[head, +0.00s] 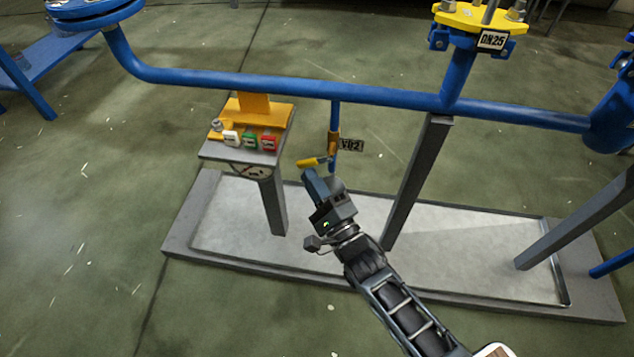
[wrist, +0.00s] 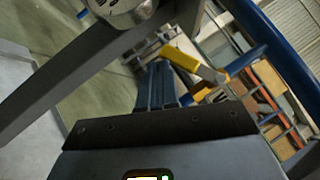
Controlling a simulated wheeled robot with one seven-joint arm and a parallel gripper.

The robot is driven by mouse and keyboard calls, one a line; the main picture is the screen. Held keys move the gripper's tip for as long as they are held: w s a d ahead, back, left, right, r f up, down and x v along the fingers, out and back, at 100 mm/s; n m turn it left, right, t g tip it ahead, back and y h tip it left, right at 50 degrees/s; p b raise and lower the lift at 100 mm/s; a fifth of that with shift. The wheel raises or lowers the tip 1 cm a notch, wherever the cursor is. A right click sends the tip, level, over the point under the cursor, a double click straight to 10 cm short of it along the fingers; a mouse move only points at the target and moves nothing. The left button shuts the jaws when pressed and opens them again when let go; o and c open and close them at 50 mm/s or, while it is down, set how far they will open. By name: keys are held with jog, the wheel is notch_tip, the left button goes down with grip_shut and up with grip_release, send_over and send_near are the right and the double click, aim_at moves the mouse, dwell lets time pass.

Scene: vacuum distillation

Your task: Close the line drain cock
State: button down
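The drain cock is a brass-coloured valve body (head: 333,145) on a short vertical blue pipe below the main line, beside a tag that seems to read V02 (head: 351,145). Its yellow lever (head: 310,162) sticks out to the left, roughly across the pipe. In the wrist view the yellow lever (wrist: 181,59) lies just beyond the fingertips. My gripper (head: 309,174) is just below the lever in the head view. In the wrist view its fingers (wrist: 156,70) lie together with nothing seen between them. I cannot tell whether they touch the lever.
The blue main pipe (head: 290,84) runs above. A grey support post (head: 415,185) stands to the right, above a grey drip tray (head: 340,272). Open floor lies at the left.

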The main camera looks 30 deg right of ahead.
jog(key=shift+w+a+r, duration=0.55)
jog(key=shift+a+r, duration=0.2)
jog(key=shift+r, duration=0.1)
jog(key=shift+a+r, duration=0.1)
dwell(0.4)
